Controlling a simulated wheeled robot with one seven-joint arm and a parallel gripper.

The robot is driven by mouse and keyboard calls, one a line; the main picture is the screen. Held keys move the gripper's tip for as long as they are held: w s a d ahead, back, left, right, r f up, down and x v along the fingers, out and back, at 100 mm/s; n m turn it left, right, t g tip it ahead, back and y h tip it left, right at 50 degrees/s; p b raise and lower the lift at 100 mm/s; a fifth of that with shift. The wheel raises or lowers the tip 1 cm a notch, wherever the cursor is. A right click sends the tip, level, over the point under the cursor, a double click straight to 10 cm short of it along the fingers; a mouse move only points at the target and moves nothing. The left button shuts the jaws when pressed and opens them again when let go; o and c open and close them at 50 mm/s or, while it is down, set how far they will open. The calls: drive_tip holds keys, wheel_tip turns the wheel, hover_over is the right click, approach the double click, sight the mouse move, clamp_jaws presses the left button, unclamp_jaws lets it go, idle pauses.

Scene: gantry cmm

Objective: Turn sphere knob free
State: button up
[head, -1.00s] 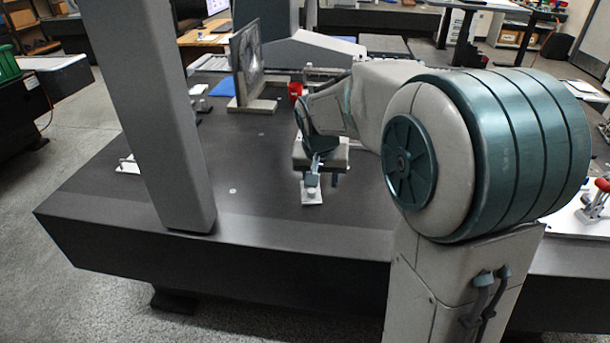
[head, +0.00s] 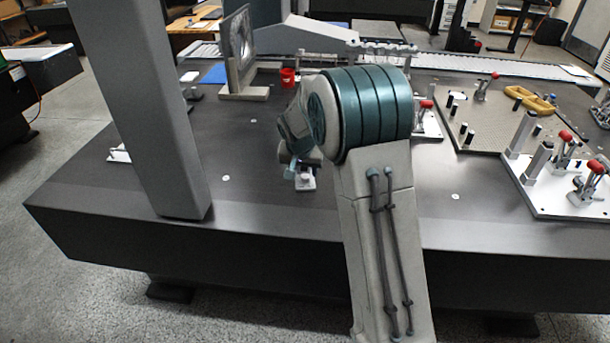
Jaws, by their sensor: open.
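A small fixture with a pale base plate (head: 306,184) stands on the dark table, left of the middle of the head view. Its upper part is mostly hidden behind my arm and gripper, and I cannot make out a sphere or a knob on it. My gripper (head: 300,169) points down at this fixture, with a teal finger showing at its left side. The gripper is open. I cannot tell whether its fingers touch the fixture or stand around part of it.
A grey column (head: 150,110) rises at the left. At the right are a perforated plate (head: 480,125) and a white plate with red-tipped clamps (head: 560,195). The table front is clear.

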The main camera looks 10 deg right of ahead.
sight(305, 177)
drive_tip(key=shift+x, duration=1.55)
clamp_jaws()
